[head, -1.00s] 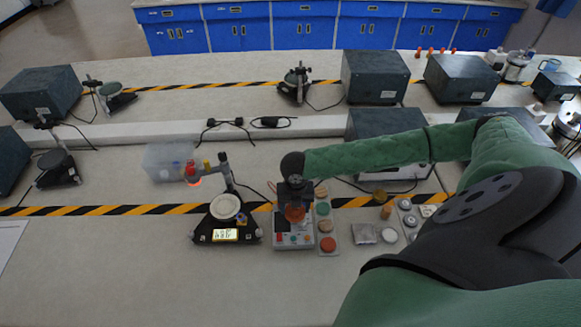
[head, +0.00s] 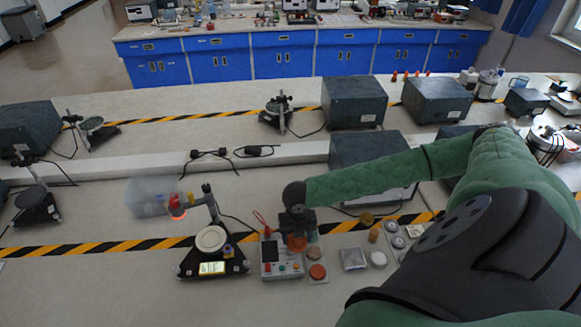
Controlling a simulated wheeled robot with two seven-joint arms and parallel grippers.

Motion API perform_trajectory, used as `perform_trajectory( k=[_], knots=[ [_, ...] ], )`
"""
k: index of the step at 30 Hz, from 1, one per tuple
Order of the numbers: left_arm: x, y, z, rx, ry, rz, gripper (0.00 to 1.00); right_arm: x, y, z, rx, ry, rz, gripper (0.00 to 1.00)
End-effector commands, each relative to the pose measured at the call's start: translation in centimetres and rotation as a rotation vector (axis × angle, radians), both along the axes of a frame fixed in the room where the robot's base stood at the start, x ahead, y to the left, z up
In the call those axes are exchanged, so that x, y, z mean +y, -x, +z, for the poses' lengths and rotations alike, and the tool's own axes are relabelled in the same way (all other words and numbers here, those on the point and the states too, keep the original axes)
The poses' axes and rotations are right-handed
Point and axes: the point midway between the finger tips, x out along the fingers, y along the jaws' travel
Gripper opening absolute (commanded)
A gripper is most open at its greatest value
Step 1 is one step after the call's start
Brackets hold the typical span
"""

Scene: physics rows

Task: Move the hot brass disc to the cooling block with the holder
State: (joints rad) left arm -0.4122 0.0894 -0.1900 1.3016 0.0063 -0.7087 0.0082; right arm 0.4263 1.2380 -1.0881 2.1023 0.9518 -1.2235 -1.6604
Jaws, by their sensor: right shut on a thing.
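My right gripper (head: 297,238) points down in the head view, shut on a small orange-brown thing (head: 297,245). I cannot tell whether this is the holder or a disc. It is in front of the upper right of a grey control box (head: 283,268). Just right of the box, a strip bears a tan disc (head: 314,252) and an orange-red disc (head: 318,271); the arm's end partly hides its far part. A silvery square block (head: 353,258) lies further right; I cannot tell whether it is the cooling block. My left gripper is not in view.
Left of the box, a black stand (head: 212,262) bears a pale round plate (head: 211,239) and a post. A red-capped part with an orange glow (head: 178,208) stands before a clear bin (head: 148,196). Small discs lie to the right. The front left bench is clear.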

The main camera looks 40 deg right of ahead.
Motion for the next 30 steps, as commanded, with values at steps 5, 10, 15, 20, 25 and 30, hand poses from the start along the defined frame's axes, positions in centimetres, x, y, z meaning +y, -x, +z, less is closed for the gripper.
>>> perform_trajectory(
  k=[5,10,15,20,25,30],
  knots=[
    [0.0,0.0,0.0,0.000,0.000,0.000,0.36,-0.8,0.7,0.1,-0.001,0.001,0.000,0.38],
    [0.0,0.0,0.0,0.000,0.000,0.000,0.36,-0.9,0.8,0.1,-0.001,0.000,0.000,0.38],
    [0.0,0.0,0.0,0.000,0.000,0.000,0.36,-0.9,0.8,0.1,-0.001,0.000,0.000,0.38],
    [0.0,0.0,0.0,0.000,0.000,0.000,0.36,-1.3,1.3,0.1,-0.001,0.001,0.000,0.38],
    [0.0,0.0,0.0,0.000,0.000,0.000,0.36,-2.2,2.1,0.1,0.000,0.001,0.001,0.38],
    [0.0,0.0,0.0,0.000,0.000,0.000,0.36,-3.1,3.0,0.1,-0.001,0.001,0.000,0.38]
  ],
)
